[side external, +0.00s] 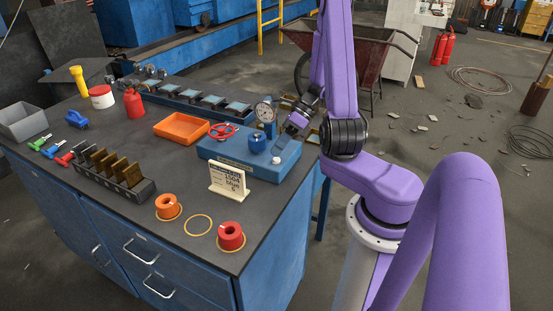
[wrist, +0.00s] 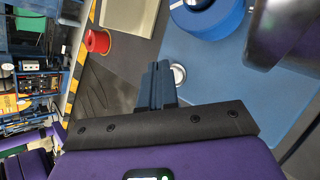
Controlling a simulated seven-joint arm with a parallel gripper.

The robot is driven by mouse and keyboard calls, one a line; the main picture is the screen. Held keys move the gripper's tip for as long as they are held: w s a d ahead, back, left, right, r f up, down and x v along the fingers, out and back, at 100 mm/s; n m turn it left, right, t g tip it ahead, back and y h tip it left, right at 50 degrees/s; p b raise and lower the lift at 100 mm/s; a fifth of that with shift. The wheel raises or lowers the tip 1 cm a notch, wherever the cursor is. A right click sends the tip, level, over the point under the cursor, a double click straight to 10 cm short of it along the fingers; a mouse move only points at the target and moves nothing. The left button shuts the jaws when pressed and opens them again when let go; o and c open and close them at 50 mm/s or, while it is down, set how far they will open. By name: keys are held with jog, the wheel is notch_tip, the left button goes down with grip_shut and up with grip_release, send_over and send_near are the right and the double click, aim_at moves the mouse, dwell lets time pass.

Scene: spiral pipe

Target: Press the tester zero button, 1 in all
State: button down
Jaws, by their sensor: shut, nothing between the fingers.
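The tester is a blue box (side external: 238,163) with a round dial gauge (side external: 264,111) at its back and a blue knob (side external: 257,143) on top. A small white round button (side external: 277,160) sits on its top near the right end. In the wrist view the button (wrist: 180,75) shows just beside the fingertips, partly hidden by them. My gripper (side external: 287,137) is shut and empty, above the tester's right end; the wrist view shows its fingers (wrist: 157,68) together. I cannot tell the exact gap between fingertips and button.
A white sign card (side external: 229,181) stands before the tester. Orange (side external: 167,206) and red (side external: 231,236) spools stand at the bench's front edge. An orange tray (side external: 182,128) and red ring-shaped item (side external: 222,131) lie left of the tester. Dark bench top is clear between them.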

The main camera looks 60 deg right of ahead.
jog(key=shift+r, duration=0.4)
jog(key=shift+r, duration=2.5)
jog(key=s+a+r+n+g+h, duration=0.15)
jog(key=a+n+g, duration=0.25)
jog(key=a+n, duration=0.5)
jog(key=s+a+r+n+g+h, duration=0.1)
jog(key=s+a+n+g+h, duration=0.2)
jog(key=n, duration=1)
jog(key=s+a+r+n+t+h, duration=0.1)
jog(key=s+a+n, duration=0.3)
jog(key=n, duration=0.7)
jog(key=s+a+r+n+t+h, duration=0.2)
jog(key=s+a+n, duration=0.2)
jog(key=s+n, duration=0.3)
jog(key=n, duration=0.4)
jog(key=shift+s+a, duration=0.15)
jog(key=shift+s, duration=0.2)
